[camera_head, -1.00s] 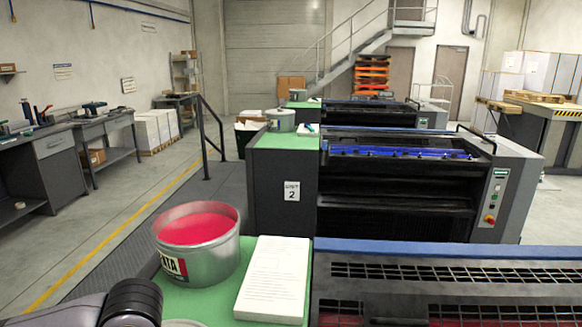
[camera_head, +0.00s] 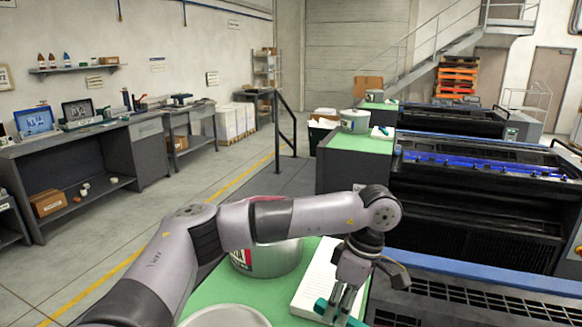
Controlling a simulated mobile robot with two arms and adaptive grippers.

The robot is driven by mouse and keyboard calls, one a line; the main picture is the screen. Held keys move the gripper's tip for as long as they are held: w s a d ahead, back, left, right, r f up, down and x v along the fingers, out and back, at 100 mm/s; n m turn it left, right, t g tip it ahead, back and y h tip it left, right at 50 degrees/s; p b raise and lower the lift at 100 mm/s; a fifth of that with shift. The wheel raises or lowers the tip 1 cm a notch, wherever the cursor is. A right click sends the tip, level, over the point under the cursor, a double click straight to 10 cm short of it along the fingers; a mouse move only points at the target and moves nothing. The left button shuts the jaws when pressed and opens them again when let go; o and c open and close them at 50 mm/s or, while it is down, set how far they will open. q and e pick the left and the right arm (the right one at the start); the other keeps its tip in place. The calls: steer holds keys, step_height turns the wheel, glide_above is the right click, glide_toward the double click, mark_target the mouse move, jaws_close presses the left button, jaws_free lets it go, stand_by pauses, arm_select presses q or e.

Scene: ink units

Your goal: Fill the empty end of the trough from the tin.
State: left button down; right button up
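The ink tin (camera_head: 268,262), a round metal can with a magenta-and-white label, stands on the green top (camera_head: 215,285) of the near unit. My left forearm crosses in front of its mouth, so the ink inside is hidden. My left gripper (camera_head: 340,311) points down over the white paper pad (camera_head: 315,275), right of the tin. Teal pieces show on both sides of its fingertips; I cannot tell whether they are a held handle or its pads. The near unit's trough cannot be made out. My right gripper is not in view.
A round pale rim (camera_head: 225,318) shows at the bottom edge on the green top. The near unit's blue edge and metal grille (camera_head: 500,300) lie to the right. Another unit behind has a trough with blue ink (camera_head: 490,167). A dark railing (camera_head: 285,125) stands beyond the tin.

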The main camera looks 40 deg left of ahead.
arm_select(q)
steer(key=w+a+r+m+t+h+p, duration=0.1)
steer(key=w+a+r+m+t, duration=0.4)
steer(key=a+m, duration=0.45)
steer(key=w+a+r+m+t+h+p, duration=0.1)
steer(key=w+a+r+m+t+p, duration=0.15)
steer(key=w+a+r+m, duration=0.65)
steer(key=w+a+r+m+t+h, duration=0.1)
steer(key=a+r+m+t, duration=0.4)
steer(key=m, duration=0.8)
steer(key=s+a+f+b, duration=0.1)
steer(key=a+f+b, duration=0.2)
steer(key=f+b, duration=0.6)
step_height(320, 180, down, 3)
steer(key=shift+a+g, duration=0.3)
steer(key=shift+g, duration=0.15)
